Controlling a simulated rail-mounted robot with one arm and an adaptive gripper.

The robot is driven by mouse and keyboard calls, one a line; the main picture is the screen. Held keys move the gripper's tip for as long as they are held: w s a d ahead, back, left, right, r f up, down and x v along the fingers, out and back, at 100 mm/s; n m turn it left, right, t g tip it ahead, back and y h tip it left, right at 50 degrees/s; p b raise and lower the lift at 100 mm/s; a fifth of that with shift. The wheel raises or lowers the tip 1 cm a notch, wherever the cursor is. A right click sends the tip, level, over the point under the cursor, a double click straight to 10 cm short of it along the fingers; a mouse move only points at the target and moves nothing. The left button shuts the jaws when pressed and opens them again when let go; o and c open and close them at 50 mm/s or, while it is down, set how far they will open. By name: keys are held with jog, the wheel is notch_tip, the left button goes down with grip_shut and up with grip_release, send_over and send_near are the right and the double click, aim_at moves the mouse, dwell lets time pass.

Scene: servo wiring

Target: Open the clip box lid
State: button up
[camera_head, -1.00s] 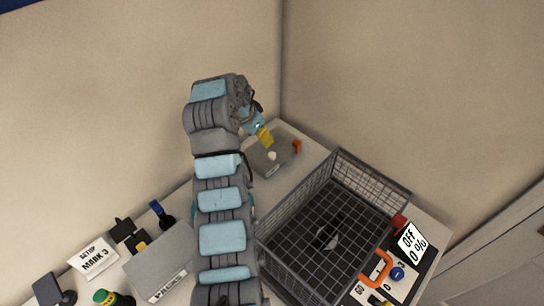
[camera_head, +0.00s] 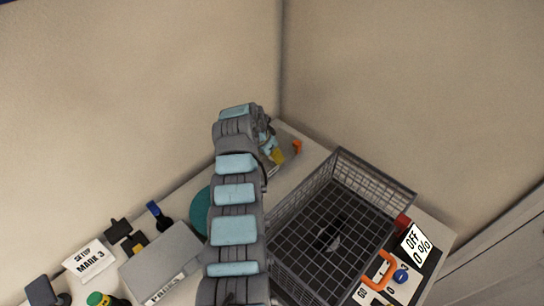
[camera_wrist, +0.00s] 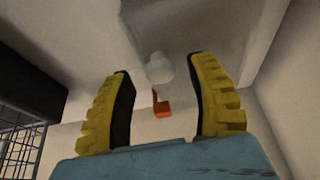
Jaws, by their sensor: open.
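A grey box (camera_head: 288,152) with a flat lid stands at the far corner of the table, partly hidden by my arm; no name shows on it. In the wrist view its pale lid (camera_wrist: 215,25) fills the top, and a whitish round knob (camera_wrist: 160,68) sits on it. My gripper (camera_wrist: 160,72) has two yellow fingers with dark pads, spread wide. The knob appears between the fingertips with a gap on both sides. In the head view my gripper (camera_head: 275,154) is over the box. The lid looks shut.
A small orange piece (camera_head: 297,146) is at the box's far right; it shows below the knob in the wrist view (camera_wrist: 161,104). A wire basket (camera_head: 345,180) stands to the right. A grey labelled box (camera_head: 165,262) is at left. Walls close the corner behind.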

jog(key=shift+x, duration=0.8)
grip_shut()
